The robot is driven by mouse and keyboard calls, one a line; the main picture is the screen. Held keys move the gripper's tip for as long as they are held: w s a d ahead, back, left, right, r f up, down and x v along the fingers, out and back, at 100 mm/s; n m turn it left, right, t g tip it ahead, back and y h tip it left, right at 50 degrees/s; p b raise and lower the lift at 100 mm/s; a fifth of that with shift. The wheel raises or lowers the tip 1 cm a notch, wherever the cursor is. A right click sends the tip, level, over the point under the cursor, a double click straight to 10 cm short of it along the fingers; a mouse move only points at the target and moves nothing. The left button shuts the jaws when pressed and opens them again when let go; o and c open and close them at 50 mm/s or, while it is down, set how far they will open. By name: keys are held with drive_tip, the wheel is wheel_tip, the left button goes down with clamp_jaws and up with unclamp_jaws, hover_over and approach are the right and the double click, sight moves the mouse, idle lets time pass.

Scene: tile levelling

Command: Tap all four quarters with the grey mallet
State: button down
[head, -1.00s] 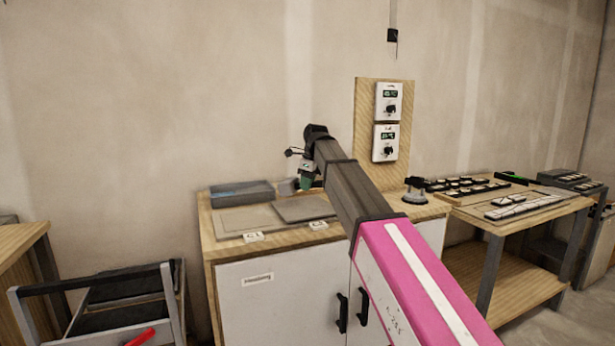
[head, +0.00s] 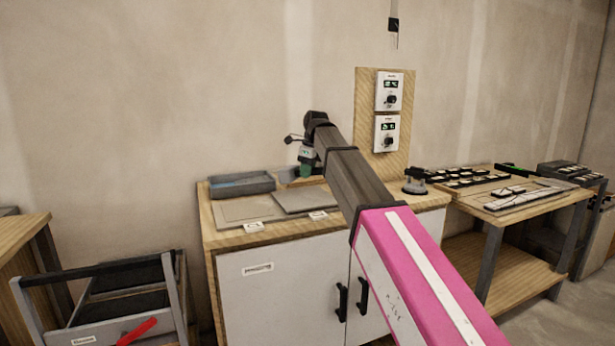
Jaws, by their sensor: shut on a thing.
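My gripper (head: 306,172) is at the far end of my arm, above the back of the wooden-topped cabinet (head: 222,235). It is shut on what looks like the grey mallet; only a small part shows beside the fingers, and its head and handle are hard to make out. A darker grey tile (head: 302,200) lies on the worktop just below and in front of the gripper. Any quarter marks are too small to see.
A grey tray (head: 241,186) stands at the back left. Small white cards (head: 253,227) lie along the front. A dark-handled suction cup (head: 415,182) stands right of my arm. Dial boxes (head: 388,133) hang on a board behind.

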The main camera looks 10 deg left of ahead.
wheel_tip(320, 180, down, 5)
drive_tip(key=shift+f, duration=0.1)
drive_tip(key=shift+r, duration=2.65)
